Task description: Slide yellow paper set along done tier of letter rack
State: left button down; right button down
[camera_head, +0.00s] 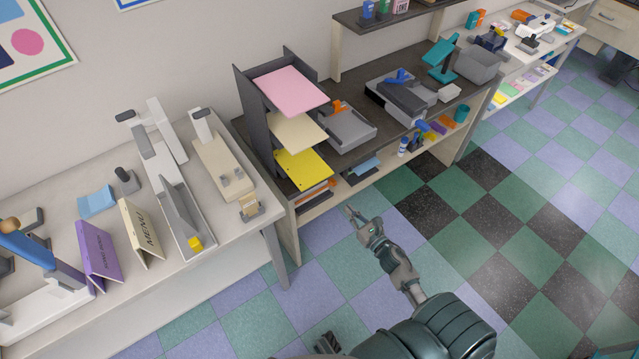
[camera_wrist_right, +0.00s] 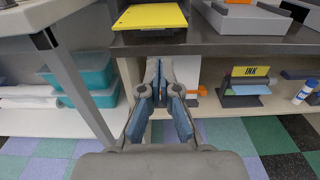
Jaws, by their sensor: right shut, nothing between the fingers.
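The dark grey letter rack (camera_head: 262,118) stands on the near left end of the dark counter. Its tiers hold pink paper (camera_head: 291,88) on top, cream paper (camera_head: 297,131) in the middle and the yellow paper set (camera_head: 303,169) lowest. The yellow set also shows at the top of the right wrist view (camera_wrist_right: 150,16). I cannot read which tier is marked done. My right gripper (camera_head: 349,210) is shut and empty, in front of the counter and below the yellow set, apart from it. A dark part at the bottom edge may be my left gripper (camera_head: 326,343).
The counter edge (camera_wrist_right: 215,47) lies ahead of my right gripper, with a stocked shelf (camera_wrist_right: 235,105) beneath. The left table (camera_head: 225,212) carries binders and office devices; its leg (camera_head: 277,254) stands near the rack. Open checkered floor (camera_head: 520,220) lies to the right.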

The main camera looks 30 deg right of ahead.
send_near(320, 176)
jog(key=w, duration=0.4)
pick_arm(q)
jog(key=shift+s+a+f, duration=0.1)
jog(key=shift+s+f, duration=0.1)
jog(key=shift+f, duration=0.1)
pick_arm(e)
jog(key=shift+w+a+f, duration=0.1)
jog(key=shift+w, duration=0.25)
jog(key=shift+w+a+f, duration=0.15)
jog(key=shift+w, duration=0.25)
